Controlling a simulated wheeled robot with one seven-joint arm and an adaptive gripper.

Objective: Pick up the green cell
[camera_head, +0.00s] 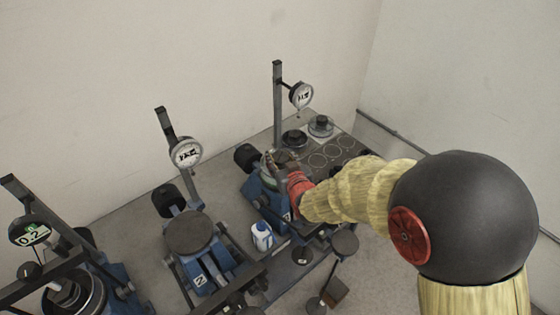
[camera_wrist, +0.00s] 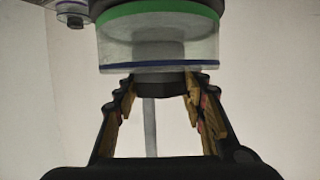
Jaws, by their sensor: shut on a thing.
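The green cell (camera_wrist: 160,45) fills the upper middle of the wrist view. It is a clear cylinder with a green band at the top, a blue band at the bottom and a dark neck below. My gripper (camera_wrist: 158,86) is shut on the cell, with its fingers on either side of the dark neck. In the head view my gripper (camera_head: 284,163) is at the farthest lever frame (camera_head: 277,110). The cell (camera_head: 268,179) shows there only as a small pale green part, mostly hidden by the gripper. I cannot tell whether it touches the frame's platform.
Two other cells (camera_head: 293,140) (camera_head: 320,125) stand on a dark board with ring marks (camera_head: 337,148) behind. A second lever frame (camera_head: 190,232) and a white-blue bottle (camera_head: 262,237) are nearer. Another frame (camera_head: 75,297) stands at left.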

